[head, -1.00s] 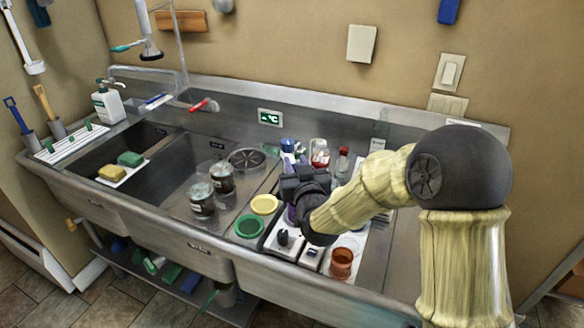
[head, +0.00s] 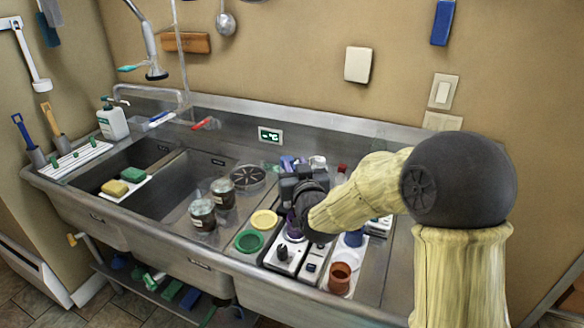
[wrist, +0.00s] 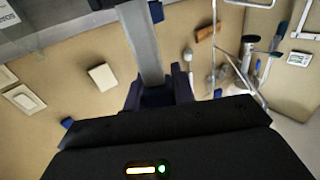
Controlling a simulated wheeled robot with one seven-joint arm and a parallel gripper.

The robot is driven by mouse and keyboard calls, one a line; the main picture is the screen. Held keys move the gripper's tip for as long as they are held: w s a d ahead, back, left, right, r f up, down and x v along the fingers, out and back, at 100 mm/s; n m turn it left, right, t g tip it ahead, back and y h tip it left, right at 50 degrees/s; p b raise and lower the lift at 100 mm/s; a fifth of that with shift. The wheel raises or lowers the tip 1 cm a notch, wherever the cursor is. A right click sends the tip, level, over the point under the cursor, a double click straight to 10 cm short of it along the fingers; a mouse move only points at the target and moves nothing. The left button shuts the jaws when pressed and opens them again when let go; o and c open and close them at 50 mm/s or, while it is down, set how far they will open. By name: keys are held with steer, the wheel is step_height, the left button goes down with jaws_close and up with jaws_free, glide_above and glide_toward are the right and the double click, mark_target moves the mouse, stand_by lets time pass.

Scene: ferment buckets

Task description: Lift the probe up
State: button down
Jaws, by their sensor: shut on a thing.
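My gripper (head: 295,222) is above the right-hand counter, pointing down over a white device with a black knob (head: 283,254). In the wrist view my gripper's dark purple fingers (wrist: 163,92) are shut on a long grey bar, apparently the probe (wrist: 142,42). The bar runs out from the fingers to the top edge of that view, so its far end is out of sight. In the head view the probe cannot be told apart from the fingers, and I cannot tell whether its tip touches anything.
A smaller white device (head: 312,268), an orange cup (head: 340,279) and a blue cup (head: 352,239) stand near the gripper. Green (head: 249,241) and yellow (head: 264,219) lids lie to its left. Bottles behind the gripper are partly hidden.

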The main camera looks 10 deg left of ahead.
steer(key=c, duration=1.2)
jaws_free()
steer(key=shift+r, duration=0.45)
steer(key=shift+o, duration=0.2)
steer(key=shift+f, duration=0.1)
steer(key=shift+s+f, duration=0.1)
steer(key=b+v, duration=0.7)
steer(key=v, duration=1)
steer(key=shift+s, duration=0.1)
